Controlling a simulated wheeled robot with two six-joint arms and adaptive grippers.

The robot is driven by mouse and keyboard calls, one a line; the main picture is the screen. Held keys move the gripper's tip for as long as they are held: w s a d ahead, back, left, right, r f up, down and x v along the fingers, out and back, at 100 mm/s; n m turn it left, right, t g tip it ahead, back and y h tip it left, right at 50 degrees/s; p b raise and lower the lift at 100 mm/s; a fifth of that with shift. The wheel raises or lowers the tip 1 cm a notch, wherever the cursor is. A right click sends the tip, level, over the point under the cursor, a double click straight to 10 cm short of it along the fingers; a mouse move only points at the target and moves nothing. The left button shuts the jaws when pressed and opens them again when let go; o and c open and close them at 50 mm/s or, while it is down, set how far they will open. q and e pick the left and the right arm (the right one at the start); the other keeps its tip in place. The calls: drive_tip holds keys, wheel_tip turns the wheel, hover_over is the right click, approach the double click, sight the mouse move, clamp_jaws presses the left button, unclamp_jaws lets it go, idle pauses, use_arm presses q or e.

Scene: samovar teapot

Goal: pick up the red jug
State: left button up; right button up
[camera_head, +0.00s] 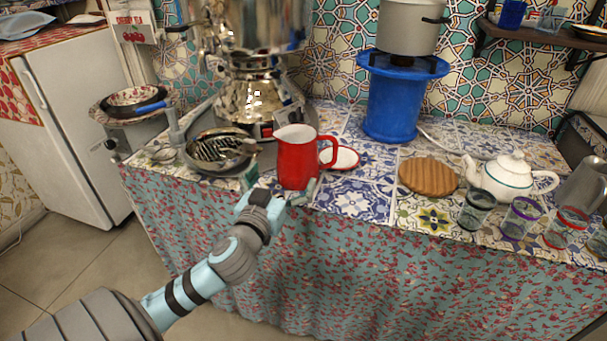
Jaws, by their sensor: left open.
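The red jug (297,160) stands upright on the tiled counter (355,199) near its front edge, with its handle to the right. My left gripper (281,188) is open at the lower front of the jug. One finger shows to the left of the jug's base and the other to the right. I cannot tell whether either finger touches the jug. My right gripper does not show.
A metal samovar (255,95) stands behind the jug. A metal bowl with utensils (221,150) is to its left. A red-rimmed saucer (347,158) lies to its right, then a wooden board (428,177), a white teapot (505,177) and several glasses.

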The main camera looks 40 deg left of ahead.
sight(297, 154)
use_arm(q)
drive_tip(key=b+x, duration=0.1)
drive_tip(key=x, duration=0.2)
drive_tip(key=b+x, duration=0.1)
drive_tip(key=x, duration=0.3)
drive_tip(key=f+b+x, duration=0.1)
drive_tip(key=x, duration=0.2)
drive_tip(key=shift+w+a, duration=0.3)
drive_tip(key=shift+a, duration=0.05)
drive_tip(key=shift+s+r, duration=0.1)
drive_tip(key=shift+c, duration=1)
drive_tip(key=c, duration=1.3)
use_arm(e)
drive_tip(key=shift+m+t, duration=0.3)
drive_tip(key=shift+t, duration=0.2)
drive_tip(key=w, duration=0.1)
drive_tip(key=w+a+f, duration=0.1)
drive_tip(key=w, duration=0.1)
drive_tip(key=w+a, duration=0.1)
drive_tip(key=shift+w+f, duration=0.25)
